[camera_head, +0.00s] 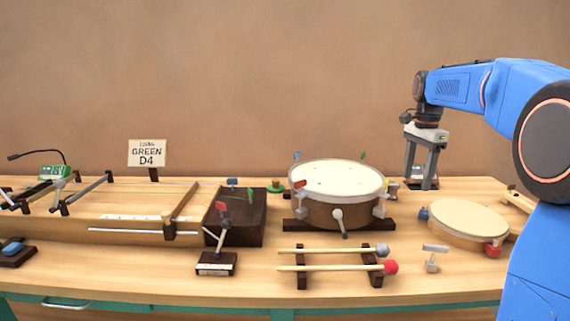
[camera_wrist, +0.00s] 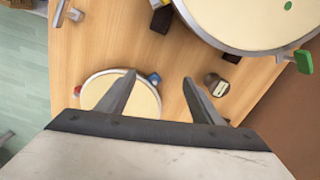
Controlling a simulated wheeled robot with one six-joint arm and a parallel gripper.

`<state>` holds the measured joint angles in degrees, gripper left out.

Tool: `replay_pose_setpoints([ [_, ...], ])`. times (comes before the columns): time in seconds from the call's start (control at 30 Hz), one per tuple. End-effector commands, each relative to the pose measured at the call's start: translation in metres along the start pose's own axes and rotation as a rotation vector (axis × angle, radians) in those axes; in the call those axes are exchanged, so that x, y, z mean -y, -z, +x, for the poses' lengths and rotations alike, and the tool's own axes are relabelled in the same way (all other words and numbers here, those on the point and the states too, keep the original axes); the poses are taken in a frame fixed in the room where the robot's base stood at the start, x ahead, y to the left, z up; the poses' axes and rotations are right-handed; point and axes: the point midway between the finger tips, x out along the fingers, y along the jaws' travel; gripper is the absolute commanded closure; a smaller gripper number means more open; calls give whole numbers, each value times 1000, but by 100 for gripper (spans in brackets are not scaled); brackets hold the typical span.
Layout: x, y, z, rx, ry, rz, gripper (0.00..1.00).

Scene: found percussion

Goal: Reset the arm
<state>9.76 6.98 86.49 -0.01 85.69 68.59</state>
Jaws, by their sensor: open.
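My gripper (camera_head: 420,180) hangs from my blue arm at the right of the head view, pointing down over the back of the table, right of the large drum (camera_head: 336,178). In the wrist view my gripper (camera_wrist: 152,82) shows two grey fingers spread apart with nothing between them but bare table and part of a drum's edge. The small drum (camera_head: 468,218) lies in front and to the right of my gripper in the head view. It also shows in the wrist view (camera_wrist: 100,88), partly behind one finger. Whether the fingertips touch the table I cannot tell.
Two mallets (camera_head: 330,268) lie on dark rests at the table's front. A dark box (camera_head: 240,222), a long wooden stringed instrument (camera_head: 125,215) and a sign reading "GREEN D4" (camera_head: 147,153) stand to the left. A small T-shaped metal piece (camera_head: 433,256) stands before the small drum.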

Motion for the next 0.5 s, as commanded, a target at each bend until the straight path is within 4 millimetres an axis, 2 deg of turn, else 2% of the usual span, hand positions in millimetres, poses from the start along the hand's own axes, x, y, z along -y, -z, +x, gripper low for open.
replay_pose_setpoints([
  [0.37, -37, -26, -4, -18, 39, -141, 40],
  [0.5, -61, -41, -4, -31, 63, -229, 40],
])
